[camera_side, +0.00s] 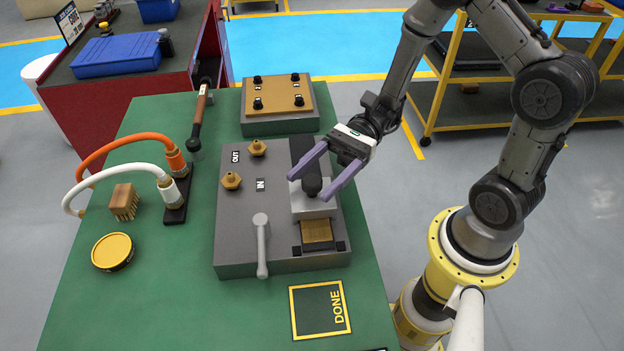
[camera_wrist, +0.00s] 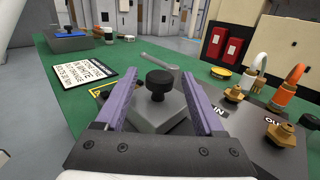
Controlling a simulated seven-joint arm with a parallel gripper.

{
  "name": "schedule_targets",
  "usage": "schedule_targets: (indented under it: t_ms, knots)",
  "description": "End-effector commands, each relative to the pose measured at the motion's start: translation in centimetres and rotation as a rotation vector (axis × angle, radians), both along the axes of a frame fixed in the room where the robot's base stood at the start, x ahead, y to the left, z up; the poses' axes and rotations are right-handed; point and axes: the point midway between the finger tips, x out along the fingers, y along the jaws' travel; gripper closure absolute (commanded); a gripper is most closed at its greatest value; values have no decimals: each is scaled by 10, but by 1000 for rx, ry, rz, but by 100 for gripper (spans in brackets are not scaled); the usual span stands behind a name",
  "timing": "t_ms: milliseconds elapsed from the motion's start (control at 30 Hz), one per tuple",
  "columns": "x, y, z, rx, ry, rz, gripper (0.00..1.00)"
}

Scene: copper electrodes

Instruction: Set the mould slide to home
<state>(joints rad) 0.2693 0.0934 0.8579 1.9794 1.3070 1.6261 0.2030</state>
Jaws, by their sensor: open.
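The mould slide (camera_side: 313,206) is a light grey block with a black knob (camera_wrist: 158,78) on top. It sits on the dark grey fixture (camera_side: 238,205), between a dark track behind it and a brown copper-coloured plate (camera_side: 317,232) in front. My gripper (camera_side: 308,188) is open, with its two purple fingers on either side of the knob. In the wrist view the knob stands between the fingers (camera_wrist: 160,80), with gaps on both sides. The slide's top also shows there below the knob (camera_wrist: 160,112).
A grey lever (camera_side: 262,245) and brass fittings marked IN and OUT (camera_side: 231,181) stand on the fixture. The DONE square (camera_side: 320,310) is empty.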

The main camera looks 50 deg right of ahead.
Motion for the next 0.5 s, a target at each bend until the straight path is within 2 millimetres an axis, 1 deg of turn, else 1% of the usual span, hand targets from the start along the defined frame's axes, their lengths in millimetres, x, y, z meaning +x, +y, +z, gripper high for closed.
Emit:
schedule_targets:
  t_ms: [100,200,467,500]
  knots:
    - [-1,9,0,0,0,2,30]
    - [-1,13,0,0,0,1,30]
    - [0,13,0,0,1,0,30]
    - [0,13,0,0,0,0,33]
